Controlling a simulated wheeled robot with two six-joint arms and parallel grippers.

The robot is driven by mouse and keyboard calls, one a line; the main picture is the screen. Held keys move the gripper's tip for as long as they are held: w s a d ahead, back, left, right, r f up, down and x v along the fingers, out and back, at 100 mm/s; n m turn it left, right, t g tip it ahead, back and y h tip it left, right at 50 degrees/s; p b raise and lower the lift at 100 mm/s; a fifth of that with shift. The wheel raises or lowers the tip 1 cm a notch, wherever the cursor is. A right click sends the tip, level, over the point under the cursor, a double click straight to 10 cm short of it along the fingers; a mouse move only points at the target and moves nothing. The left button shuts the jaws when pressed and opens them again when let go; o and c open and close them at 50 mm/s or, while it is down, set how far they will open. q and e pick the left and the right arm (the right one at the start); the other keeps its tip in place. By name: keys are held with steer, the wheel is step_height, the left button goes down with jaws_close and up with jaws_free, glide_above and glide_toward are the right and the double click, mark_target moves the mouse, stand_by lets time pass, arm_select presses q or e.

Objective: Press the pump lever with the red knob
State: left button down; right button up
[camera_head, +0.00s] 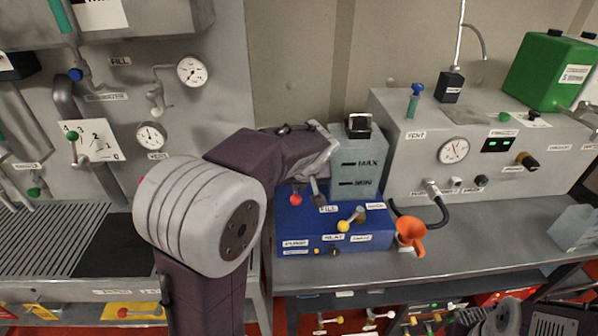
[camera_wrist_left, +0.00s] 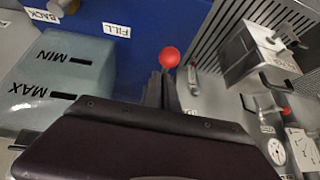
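The red knob (camera_head: 296,200) of the pump lever stands at the left end of the blue pump box (camera_head: 310,238), close to the grey-green tank. In the left wrist view, the red knob (camera_wrist_left: 169,57) shows just beyond my fingertips, with the box's blue top behind it. My left gripper (camera_head: 317,188) reaches over the box from the left, and its fingertips are beside the knob. In the wrist view, the fingers of the left gripper (camera_wrist_left: 161,88) are close together with nothing visible between them. Most of the lever's rod is hidden. Part of my right arm (camera_head: 510,318) shows at the lower right, cut off by the edge.
The tank (camera_head: 357,170) with MAX and MIN marks stands behind the box. A yellow-knobbed lever (camera_head: 344,225) is on the box, right of the red knob. An orange funnel (camera_head: 410,236) stands at its right. A grey panel with a gauge (camera_head: 453,150) is farther right.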

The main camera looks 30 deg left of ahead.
arm_select(q)
steer(key=s+d+r+b, duration=0.1)
steer(key=s+d+r, duration=0.5)
steer(key=s+r, duration=0.3)
step_height(320, 180, down, 11)
steer(key=s+a+g, duration=0.2)
steer(key=g, duration=0.1)
steer(key=s+d+f+m+h, duration=0.2)
steer(key=s+d+f+m, duration=0.1)
steer(key=f, duration=0.3)
steer(key=s+d+f+m+h, duration=0.2)
steer(key=s+d+f+m, duration=0.1)
steer(key=f, duration=0.4)
steer(key=shift+s+g, duration=0.4)
steer(key=shift+s, duration=0.5)
arm_select(e)
steer(key=shift+s+d+r, duration=0.15)
steer(key=shift+s+d, duration=0.2)
steer(key=shift+d, duration=0.1)
